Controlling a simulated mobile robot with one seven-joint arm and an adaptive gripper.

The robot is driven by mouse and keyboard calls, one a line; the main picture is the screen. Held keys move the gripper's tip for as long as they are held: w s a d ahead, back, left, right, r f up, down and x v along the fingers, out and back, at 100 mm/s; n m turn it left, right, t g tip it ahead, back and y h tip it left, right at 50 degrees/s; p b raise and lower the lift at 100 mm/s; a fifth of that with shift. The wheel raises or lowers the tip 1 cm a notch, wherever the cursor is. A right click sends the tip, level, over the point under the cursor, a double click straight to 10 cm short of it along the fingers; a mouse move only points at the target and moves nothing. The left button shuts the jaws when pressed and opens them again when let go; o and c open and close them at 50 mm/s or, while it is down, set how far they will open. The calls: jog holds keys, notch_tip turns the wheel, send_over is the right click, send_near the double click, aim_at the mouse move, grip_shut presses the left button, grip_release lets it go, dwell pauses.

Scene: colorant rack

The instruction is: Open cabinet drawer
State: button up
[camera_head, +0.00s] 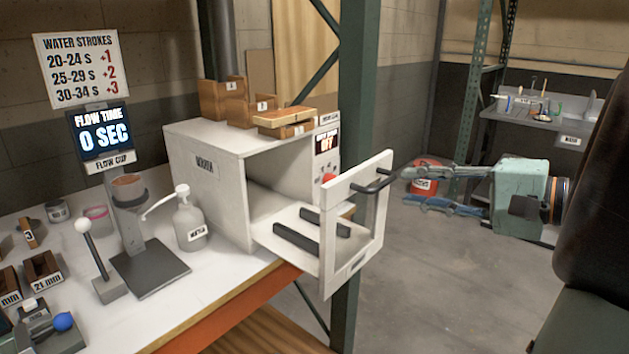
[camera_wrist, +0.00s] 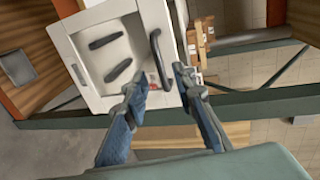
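The white cabinet (camera_head: 210,190) stands on the bench in the head view. Its drawer (camera_head: 328,235) is pulled out to the right, with a framed front panel and two dark bars (camera_head: 297,238) on its tray. The drawer also shows in the wrist view (camera_wrist: 86,70). A black bar handle (camera_head: 375,183) is on the drawer front; it also shows in the wrist view (camera_wrist: 155,58). My gripper (camera_head: 404,187) is open and empty, just right of the handle. In the wrist view, my fingertips (camera_wrist: 160,80) are spread, with the handle's lower end between or just beyond them; contact cannot be told.
A green post (camera_head: 362,100) stands behind the drawer front. Wooden blocks (camera_head: 285,120) sit on the cabinet. A bottle (camera_head: 190,222) and a flow cup stand (camera_head: 130,235) are left of it. Open floor (camera_head: 440,290) lies to the right.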

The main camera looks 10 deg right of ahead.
jog(key=v, duration=0.5)
dwell(0.3)
